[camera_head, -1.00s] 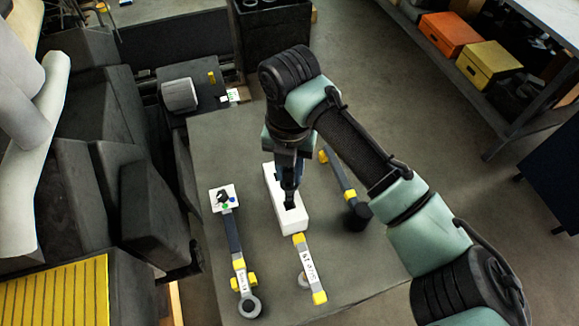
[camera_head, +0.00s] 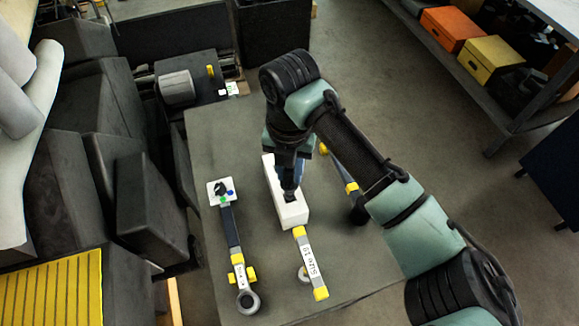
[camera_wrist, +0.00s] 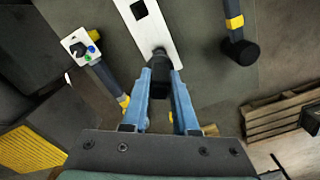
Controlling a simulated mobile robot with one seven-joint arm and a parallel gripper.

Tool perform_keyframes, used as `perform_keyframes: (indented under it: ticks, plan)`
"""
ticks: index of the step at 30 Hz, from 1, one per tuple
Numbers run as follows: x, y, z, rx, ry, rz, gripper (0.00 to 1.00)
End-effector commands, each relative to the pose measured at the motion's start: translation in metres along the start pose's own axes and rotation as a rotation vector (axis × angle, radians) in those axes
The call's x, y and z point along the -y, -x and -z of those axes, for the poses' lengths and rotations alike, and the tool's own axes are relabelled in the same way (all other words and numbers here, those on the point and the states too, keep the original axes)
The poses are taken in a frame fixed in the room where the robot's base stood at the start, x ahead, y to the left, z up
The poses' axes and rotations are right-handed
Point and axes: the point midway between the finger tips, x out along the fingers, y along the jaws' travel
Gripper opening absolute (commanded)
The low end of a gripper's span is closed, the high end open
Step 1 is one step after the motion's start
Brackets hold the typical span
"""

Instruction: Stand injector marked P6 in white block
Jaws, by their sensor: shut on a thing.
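The white block (camera_head: 291,214) lies lengthwise on the grey table. In the wrist view the white block (camera_wrist: 146,28) shows a square hole near its far part. My gripper (camera_head: 290,190) is over the near half of the block, pointing down. In the wrist view the blue fingers of my gripper (camera_wrist: 161,78) are shut on a dark, narrow piece (camera_wrist: 159,66), likely the injector, at the block's near end. Its P6 mark does not show. Its lower end is hidden, so I cannot tell whether it is in a hole.
A dark bar with a ring end (camera_head: 236,250) and a white square tag plate (camera_head: 221,192) lies left of the block. A labelled bar with yellow bands (camera_head: 309,262) lies in front. Another dark bar with yellow bands (camera_head: 338,168) lies to the right, partly behind my arm.

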Motion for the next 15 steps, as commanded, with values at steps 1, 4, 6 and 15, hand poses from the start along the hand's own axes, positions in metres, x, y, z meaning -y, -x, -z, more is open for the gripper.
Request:
perform_keyframes:
  ticks: [1,4,6,15]
  plan:
    - [0.000,-0.003,0.000,0.001,0.000,-0.001,0.00]
    - [0.000,-0.006,0.000,0.001,0.000,-0.001,0.00]
    - [0.000,-0.009,0.000,0.001,0.000,-0.001,0.00]
    - [0.000,-0.019,0.000,0.001,0.000,-0.001,0.00]
